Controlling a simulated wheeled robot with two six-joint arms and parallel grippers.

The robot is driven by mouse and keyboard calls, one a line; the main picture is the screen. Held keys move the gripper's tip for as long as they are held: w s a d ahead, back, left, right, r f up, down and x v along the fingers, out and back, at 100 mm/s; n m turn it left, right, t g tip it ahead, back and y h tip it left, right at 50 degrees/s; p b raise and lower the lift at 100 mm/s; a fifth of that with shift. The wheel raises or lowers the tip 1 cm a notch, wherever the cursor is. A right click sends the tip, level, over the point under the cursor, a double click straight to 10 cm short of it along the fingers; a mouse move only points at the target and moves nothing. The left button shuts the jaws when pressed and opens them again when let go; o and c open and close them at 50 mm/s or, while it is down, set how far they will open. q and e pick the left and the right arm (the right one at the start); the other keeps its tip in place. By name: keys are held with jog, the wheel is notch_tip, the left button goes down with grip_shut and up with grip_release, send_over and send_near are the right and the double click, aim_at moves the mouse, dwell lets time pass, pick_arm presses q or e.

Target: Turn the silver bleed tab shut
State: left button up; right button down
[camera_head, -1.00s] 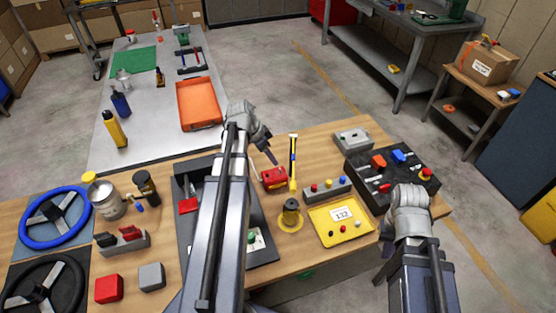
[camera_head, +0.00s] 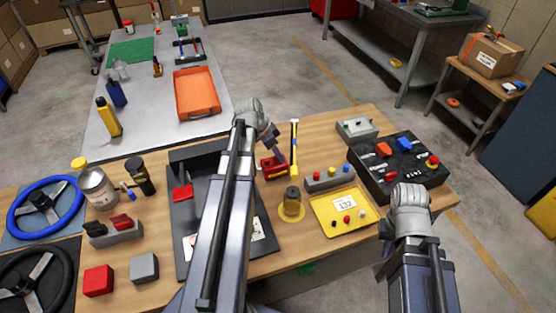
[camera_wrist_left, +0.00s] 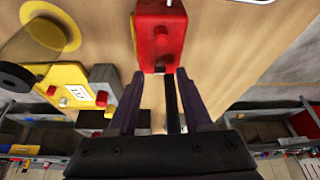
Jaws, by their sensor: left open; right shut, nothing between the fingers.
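A small red block (camera_head: 273,169) sits on the wooden bench, left of an upright yellow-and-black tool (camera_head: 295,145). In the left wrist view the red block (camera_wrist_left: 160,35) is at top centre, with a yellowish left side and small dark marks on its face. I cannot make out the silver bleed tab clearly. My left gripper (camera_head: 281,155) is just over the block; in the wrist view its open fingers (camera_wrist_left: 159,78) point at the block's near end, with a dark bar between them. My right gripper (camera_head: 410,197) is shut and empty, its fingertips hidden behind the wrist.
A yellow tray (camera_head: 327,220), a grey strip with coloured knobs (camera_head: 328,180) and a dark round part (camera_head: 291,201) stand close by. A black switch box (camera_head: 385,183) lies beyond my right wrist. My left arm covers part of a dark tray (camera_head: 187,237).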

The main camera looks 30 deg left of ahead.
pick_arm(q)
jog(key=shift+w+d+f, duration=0.1)
jog(key=shift+w+f, duration=0.1)
jog(key=shift+f, duration=0.3)
jog(key=shift+c, duration=0.2)
grip_shut()
